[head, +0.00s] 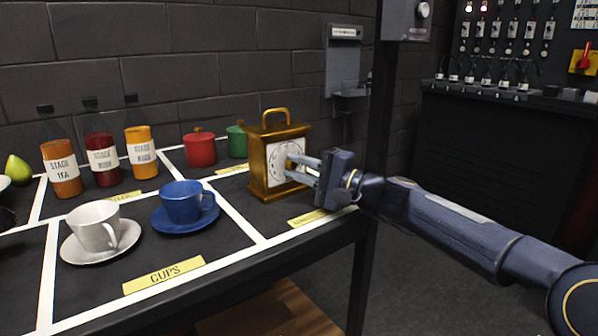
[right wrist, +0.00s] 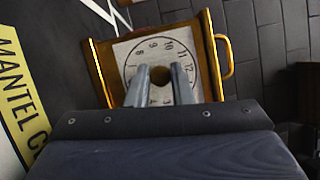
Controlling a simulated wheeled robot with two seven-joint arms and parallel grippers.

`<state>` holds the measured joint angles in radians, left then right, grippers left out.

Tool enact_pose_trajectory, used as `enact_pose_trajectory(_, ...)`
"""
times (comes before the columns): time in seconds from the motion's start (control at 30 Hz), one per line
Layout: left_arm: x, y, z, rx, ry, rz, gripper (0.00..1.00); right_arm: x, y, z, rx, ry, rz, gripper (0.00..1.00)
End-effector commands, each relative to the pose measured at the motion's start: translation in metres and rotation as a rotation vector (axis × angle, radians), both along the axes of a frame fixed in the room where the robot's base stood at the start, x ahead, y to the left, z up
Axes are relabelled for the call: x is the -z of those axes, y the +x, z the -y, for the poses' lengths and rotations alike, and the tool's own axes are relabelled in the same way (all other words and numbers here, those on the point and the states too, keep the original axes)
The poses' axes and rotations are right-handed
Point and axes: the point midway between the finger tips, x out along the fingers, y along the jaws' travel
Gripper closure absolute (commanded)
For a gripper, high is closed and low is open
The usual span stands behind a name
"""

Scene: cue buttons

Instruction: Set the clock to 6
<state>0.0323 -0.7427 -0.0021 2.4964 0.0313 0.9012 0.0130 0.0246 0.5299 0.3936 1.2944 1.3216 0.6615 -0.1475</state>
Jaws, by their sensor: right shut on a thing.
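A gold mantel clock (head: 258,172) with a top handle stands upright at the right part of the table. It also shows sideways in the right wrist view (right wrist: 210,62). Its white dial (head: 283,153) faces my right arm. My right gripper (head: 292,165) is in front of the dial, with its fingers shut on a round brown-gold knob (right wrist: 162,75) at the dial's middle. Several numerals, such as 9 to 12, are readable in the right wrist view. The fingers cover part of the dial, and I cannot tell where a hand points. My left gripper is not in view.
A blue cup (head: 182,200) and a white cup (head: 97,225) stand on saucers left of the clock. Red (head: 200,150) and green (head: 236,142) pots and several bottles stand behind. A yellow label (head: 310,217) lies by the table's front edge.

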Motion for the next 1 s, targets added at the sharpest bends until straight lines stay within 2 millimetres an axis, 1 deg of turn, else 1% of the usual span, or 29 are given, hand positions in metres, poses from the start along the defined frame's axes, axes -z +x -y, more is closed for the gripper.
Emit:
enact_pose_trajectory(0.33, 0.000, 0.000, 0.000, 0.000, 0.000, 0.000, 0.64, -0.001, 0.001, 0.001, 0.003, 0.002, 0.000, 1.00)
enact_pose_trajectory(0.37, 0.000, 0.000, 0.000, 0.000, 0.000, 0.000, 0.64, -0.001, 0.001, 0.001, 0.003, 0.002, 0.000, 0.77)
enact_pose_trajectory(0.5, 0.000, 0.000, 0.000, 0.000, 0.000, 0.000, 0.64, 0.000, 0.000, 0.001, 0.003, 0.001, 0.000, 0.59)
enact_pose_trajectory(0.8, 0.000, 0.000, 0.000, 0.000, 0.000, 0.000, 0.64, 0.000, -0.001, 0.002, 0.002, 0.001, 0.000, 0.58)
enact_pose_trajectory(0.87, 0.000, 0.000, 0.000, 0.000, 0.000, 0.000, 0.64, 0.000, -0.002, 0.006, 0.003, 0.001, -0.001, 0.58)
enact_pose_trajectory(1.0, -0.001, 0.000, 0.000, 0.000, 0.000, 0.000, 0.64, 0.002, -0.013, 0.025, 0.005, 0.000, 0.001, 0.58)
